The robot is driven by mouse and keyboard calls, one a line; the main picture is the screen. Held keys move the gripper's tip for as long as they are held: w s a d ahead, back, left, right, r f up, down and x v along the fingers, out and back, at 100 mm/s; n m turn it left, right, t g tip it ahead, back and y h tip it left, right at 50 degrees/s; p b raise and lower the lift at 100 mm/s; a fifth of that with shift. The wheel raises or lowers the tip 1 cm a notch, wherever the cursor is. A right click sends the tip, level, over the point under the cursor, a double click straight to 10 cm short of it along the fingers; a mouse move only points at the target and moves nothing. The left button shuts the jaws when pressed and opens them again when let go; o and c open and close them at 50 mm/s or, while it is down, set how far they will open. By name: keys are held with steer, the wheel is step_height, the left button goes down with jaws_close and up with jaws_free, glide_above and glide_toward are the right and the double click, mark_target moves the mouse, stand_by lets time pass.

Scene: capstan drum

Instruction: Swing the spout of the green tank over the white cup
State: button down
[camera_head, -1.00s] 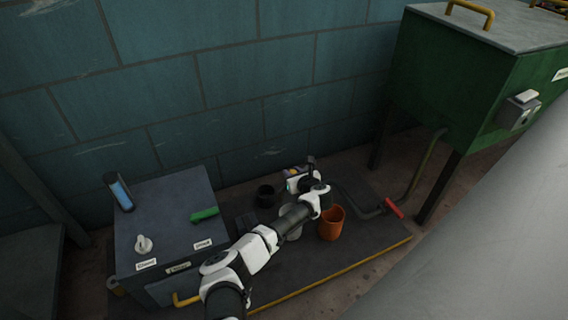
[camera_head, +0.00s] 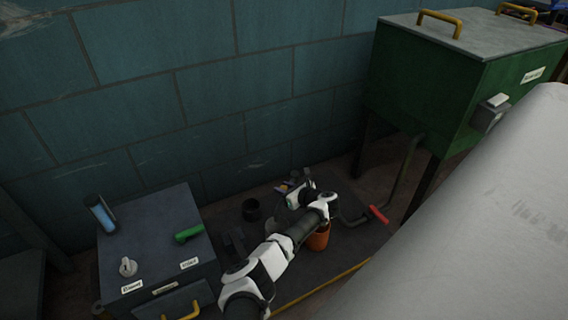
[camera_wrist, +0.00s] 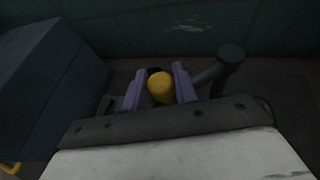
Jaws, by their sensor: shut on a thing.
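The green tank (camera_head: 415,85) stands on dark legs at the right in the head view. A dark pipe (camera_head: 408,170) runs down from it towards a red handle (camera_head: 378,214). My gripper (camera_head: 284,187) is low near the wall, left of that pipe. In the wrist view its purple fingers (camera_wrist: 158,85) are shut on a rounded yellow knob (camera_wrist: 161,86). A grey pipe (camera_wrist: 210,73) with a dark upright end (camera_wrist: 232,56) shows just right of the fingers. I cannot make out the white cup; my arm covers part of the platform.
An orange cup (camera_head: 318,241) stands partly behind my arm and a black cup (camera_head: 251,210) stands left of my gripper. The teal wall (camera_head: 150,100) is close behind.

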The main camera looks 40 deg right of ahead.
steer(key=c, duration=1.1)
jaws_free()
steer(key=p+v, duration=0.5)
steer(key=v, duration=0.8)
steer(key=shift+s+r, duration=0.2)
steer(key=shift+s, duration=0.15)
